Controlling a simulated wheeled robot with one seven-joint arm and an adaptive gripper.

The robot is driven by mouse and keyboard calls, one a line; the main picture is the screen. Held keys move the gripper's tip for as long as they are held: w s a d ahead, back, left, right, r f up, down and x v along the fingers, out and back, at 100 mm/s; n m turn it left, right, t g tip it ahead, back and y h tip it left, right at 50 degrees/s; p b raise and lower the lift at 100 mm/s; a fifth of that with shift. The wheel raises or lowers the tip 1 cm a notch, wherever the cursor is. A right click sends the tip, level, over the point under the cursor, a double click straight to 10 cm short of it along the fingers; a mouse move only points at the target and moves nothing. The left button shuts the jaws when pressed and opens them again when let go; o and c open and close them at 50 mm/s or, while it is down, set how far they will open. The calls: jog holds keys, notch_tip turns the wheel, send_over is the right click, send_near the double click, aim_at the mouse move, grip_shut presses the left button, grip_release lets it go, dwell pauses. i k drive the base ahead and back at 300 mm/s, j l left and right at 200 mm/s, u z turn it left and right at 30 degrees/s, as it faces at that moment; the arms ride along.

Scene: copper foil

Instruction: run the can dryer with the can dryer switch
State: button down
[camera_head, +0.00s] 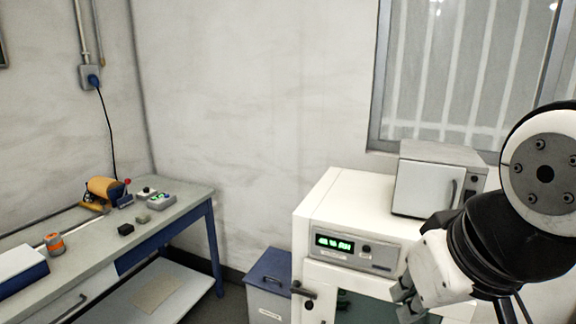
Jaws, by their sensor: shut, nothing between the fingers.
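I cannot tell for sure which thing is the can dryer. A white cabinet (335,205) stands at the centre right, with a grey panel carrying a lit green display (334,243) and a dark round knob (366,249). A small white box with a dark handle (424,188) sits on top of it. No switch is readably labelled as the can dryer's. My gripper (405,303) is at the lower right, in front of the white cabinet's door and below its panel. It is shut and empty, and its fingertips show only in part.
A bench (182,207) at the left holds an orange-yellow machine (103,189), small control boxes (161,201), a black block (125,229), an orange-banded can (54,243) and a blue-and-white box (20,268). A blue-lidded bin (270,268) stands between bench and cabinet. A window (465,75) is behind.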

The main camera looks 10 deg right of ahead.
aim_at(469, 193)
jog(key=z, duration=0.8)
jog(key=l+u, duration=0.25)
jog(key=l, duration=0.4)
